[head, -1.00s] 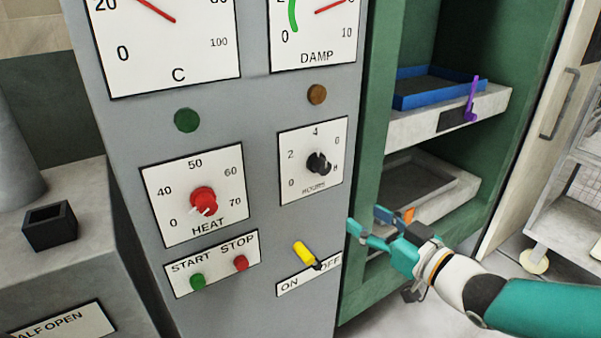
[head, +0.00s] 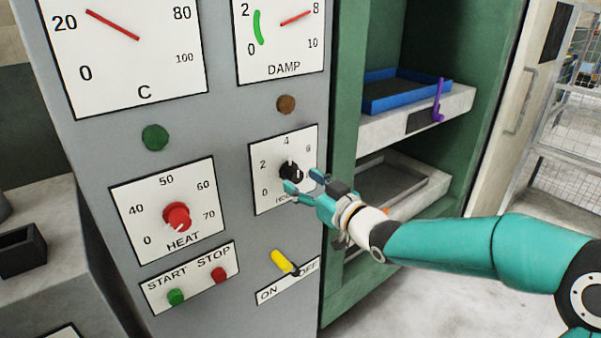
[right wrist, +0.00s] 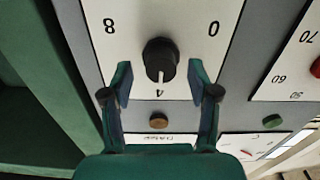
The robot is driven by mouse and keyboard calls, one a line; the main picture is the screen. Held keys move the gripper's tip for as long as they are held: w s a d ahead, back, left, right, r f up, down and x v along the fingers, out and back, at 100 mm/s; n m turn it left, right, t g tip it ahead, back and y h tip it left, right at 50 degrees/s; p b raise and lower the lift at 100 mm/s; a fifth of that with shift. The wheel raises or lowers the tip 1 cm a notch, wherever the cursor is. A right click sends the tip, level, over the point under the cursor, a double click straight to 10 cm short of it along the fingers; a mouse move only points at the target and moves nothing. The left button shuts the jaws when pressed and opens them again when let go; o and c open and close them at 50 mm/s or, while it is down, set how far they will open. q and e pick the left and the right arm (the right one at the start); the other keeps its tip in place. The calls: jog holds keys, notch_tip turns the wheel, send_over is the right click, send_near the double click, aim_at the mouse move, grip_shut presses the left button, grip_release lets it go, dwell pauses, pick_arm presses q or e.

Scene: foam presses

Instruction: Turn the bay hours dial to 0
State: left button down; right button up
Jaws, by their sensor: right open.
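The bay hours dial is a black knob (head: 290,171) on a white plate marked HOURS, on the grey panel. In the right wrist view the plate is upside down, and the knob's (right wrist: 160,57) white line points at about 4; the 0 is at the right and the 8 at the left. My right gripper (head: 304,182) is open in front of the knob and partly covers the plate's lower part. In the right wrist view its fingertips (right wrist: 160,74) stand to either side of the knob, with gaps. My left gripper is not in view.
The red heat knob (head: 177,217) is left of the dial. The yellow ON/OFF lever (head: 285,262) is just below it, and a brown lamp (head: 286,104) above. The green press frame (head: 345,110) and shelves with a blue tray (head: 372,107) stand to the right.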

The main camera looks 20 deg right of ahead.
jog(key=shift+x, duration=1.5)
